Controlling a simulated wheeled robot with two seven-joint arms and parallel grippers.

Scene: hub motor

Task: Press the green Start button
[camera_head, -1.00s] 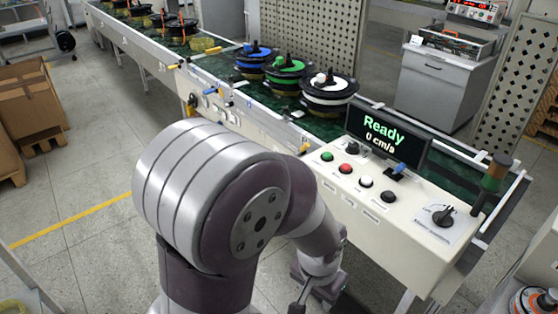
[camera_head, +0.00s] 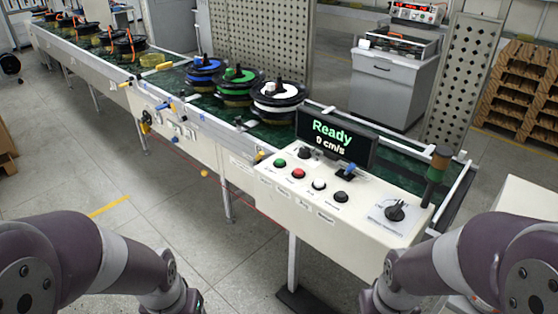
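The green Start button (camera_head: 280,163) is the leftmost of a row of round buttons on the white control panel (camera_head: 262,180). Beside it are a red button (camera_head: 298,173), a white button (camera_head: 319,184) and a black button (camera_head: 341,196). The display (camera_head: 335,138) above them reads "Ready" and "0 cm/s". Nothing covers the green button. My arms come in at the lower left and lower right, both below and apart from the panel. Both grippers are out of the picture past the bottom edge.
A conveyor (camera_head: 185,75) runs from the upper left to the panel and carries several hub motors, with a blue, a green and a white one (camera_head: 277,98) near the display. A rotary knob (camera_head: 396,210) and signal lamp (camera_head: 437,170) stand at the panel's right end. Floor left is clear.

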